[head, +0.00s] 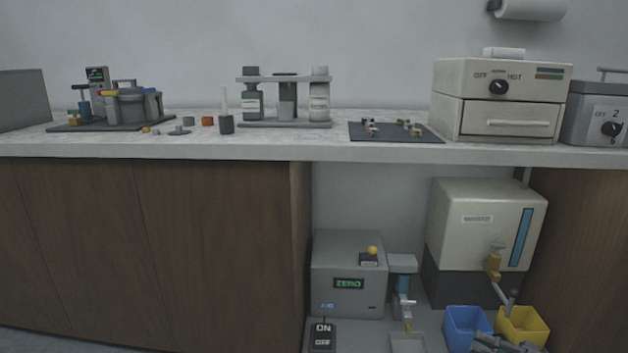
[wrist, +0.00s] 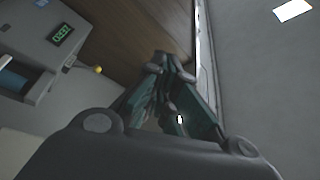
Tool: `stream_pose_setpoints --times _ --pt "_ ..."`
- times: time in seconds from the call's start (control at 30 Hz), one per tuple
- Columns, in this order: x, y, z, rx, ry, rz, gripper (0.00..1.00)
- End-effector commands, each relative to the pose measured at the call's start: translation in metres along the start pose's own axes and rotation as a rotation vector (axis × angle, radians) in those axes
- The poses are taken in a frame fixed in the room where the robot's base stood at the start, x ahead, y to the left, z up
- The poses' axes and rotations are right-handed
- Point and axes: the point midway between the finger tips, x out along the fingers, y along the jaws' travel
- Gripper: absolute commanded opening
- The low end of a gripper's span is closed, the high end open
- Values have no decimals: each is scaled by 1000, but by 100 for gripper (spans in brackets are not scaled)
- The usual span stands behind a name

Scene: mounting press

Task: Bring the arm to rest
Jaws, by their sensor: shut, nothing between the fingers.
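My gripper (wrist: 168,70) shows in the wrist view with its dark green-grey fingers drawn together and nothing between them. It hangs in free space, apart from the brown wooden cabinet (wrist: 130,25) behind it. The grey box with a green display (wrist: 62,36) is at the upper left of that view, with its yellow knob (wrist: 97,69). In the head view, dark grey parts (head: 493,344) show at the bottom right in front of the bins; I cannot tell whether they are my arm.
The counter (head: 370,152) carries bottles in a rack (head: 285,123), a dark mat (head: 395,138) with small parts and an oven-like box (head: 500,85). Below stand the display unit (head: 348,260), a cream tank (head: 485,225), a blue bin (head: 462,325) and a yellow bin (head: 525,330).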

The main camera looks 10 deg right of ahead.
Motion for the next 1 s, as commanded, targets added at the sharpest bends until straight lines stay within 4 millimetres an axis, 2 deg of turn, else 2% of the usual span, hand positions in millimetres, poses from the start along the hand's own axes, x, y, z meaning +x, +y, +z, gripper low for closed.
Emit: stream_pose_setpoints --times 0.23,0.47,0.7,1.0 --pt "38 10 15 70 -96 78 0" --pt "82 26 46 159 -221 202 0" --pt "118 43 88 237 -342 341 0" --pt "146 61 147 305 -478 522 0"
